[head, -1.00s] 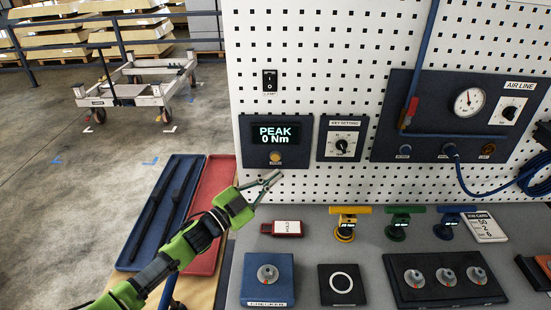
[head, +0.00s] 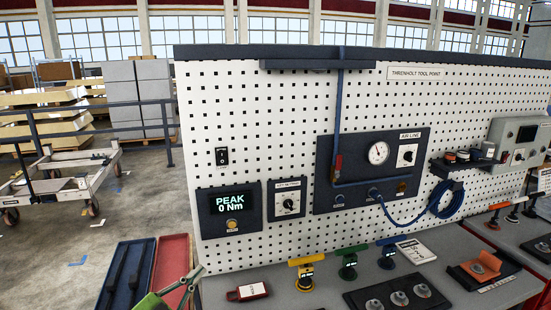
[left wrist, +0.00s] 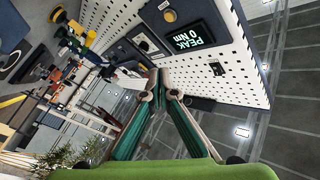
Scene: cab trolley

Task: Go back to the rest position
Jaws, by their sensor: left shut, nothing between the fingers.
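My left gripper (head: 190,282) shows at the bottom of the head view, left of the middle, with only its green end and fingers in the picture. It is in front of the bench's left end, near the red tray, and it holds nothing. In the left wrist view its two fingers (left wrist: 160,84) meet at their tips, with the PEAK display (left wrist: 187,34) and the pegboard beyond. My right gripper is not in view.
The pegboard (head: 285,130) stands behind the bench. Blue (head: 127,272) and red (head: 170,262) trays lie at left. A trolley (head: 62,180) stands on open floor.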

